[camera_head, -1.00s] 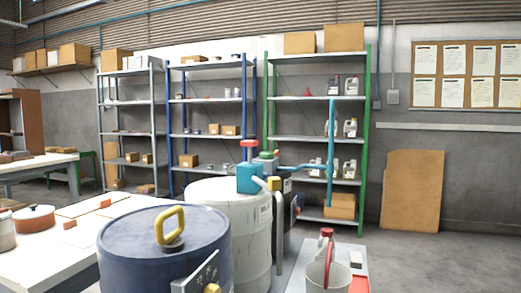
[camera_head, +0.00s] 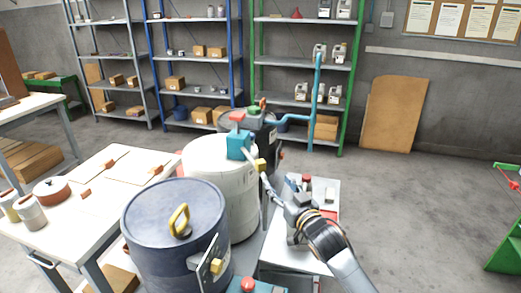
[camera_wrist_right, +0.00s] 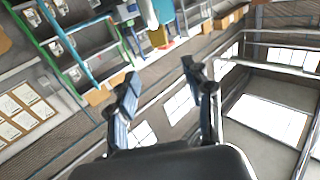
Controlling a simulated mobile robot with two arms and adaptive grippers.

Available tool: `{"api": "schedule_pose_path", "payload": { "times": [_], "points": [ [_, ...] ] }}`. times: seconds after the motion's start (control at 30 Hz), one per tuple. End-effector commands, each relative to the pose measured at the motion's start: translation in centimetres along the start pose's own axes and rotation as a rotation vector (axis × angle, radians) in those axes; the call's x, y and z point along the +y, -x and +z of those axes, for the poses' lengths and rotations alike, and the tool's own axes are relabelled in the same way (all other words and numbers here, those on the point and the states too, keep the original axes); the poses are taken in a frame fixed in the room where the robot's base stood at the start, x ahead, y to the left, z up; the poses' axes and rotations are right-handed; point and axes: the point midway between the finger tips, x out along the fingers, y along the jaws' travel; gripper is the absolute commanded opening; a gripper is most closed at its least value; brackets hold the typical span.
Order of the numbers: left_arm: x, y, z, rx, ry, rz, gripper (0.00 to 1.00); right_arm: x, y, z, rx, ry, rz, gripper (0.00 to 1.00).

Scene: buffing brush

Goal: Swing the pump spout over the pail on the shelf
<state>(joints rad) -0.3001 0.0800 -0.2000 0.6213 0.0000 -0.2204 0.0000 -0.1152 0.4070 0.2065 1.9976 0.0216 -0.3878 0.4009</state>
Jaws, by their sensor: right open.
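The pump (camera_head: 240,144) stands on the white drum (camera_head: 220,165), with a teal body and a red knob on top. Its pale spout with a yellow collar (camera_head: 261,165) points right and down toward my right gripper. My right gripper (camera_head: 276,186) is at the spout's lower end in the head view. In the wrist view its two fingers (camera_wrist_right: 160,75) are apart with nothing between them. The pump's teal part (camera_wrist_right: 165,11) and yellow collar (camera_wrist_right: 157,38) show beyond the fingertips. The low shelf (camera_head: 276,245) is under my right arm. The pail is mostly or fully hidden by that arm. My left gripper is out of view.
A blue drum (camera_head: 172,240) with a yellow handle stands front left of the white drum. A dark drum (camera_head: 236,122) with a teal pipe stands behind. A white table (camera_head: 75,235) is at left. Open floor (camera_head: 420,215) lies to the right.

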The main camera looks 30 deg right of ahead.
Motion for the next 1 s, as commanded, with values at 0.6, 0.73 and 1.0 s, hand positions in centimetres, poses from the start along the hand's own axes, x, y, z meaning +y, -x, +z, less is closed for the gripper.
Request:
{"api": "schedule_pose_path", "payload": {
  "times": [0.6, 0.73, 1.0],
  "points": [
    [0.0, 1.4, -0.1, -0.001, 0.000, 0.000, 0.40, 0.1, -11.1, -0.1, 0.000, 0.000, 0.001, 0.51],
    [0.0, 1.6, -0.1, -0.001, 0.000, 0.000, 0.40, 0.0, -12.6, 0.0, -0.001, 0.000, 0.000, 0.51],
    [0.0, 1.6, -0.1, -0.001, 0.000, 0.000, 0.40, 0.0, -13.6, 0.1, 0.000, 0.000, 0.000, 0.51]
  ]
}}
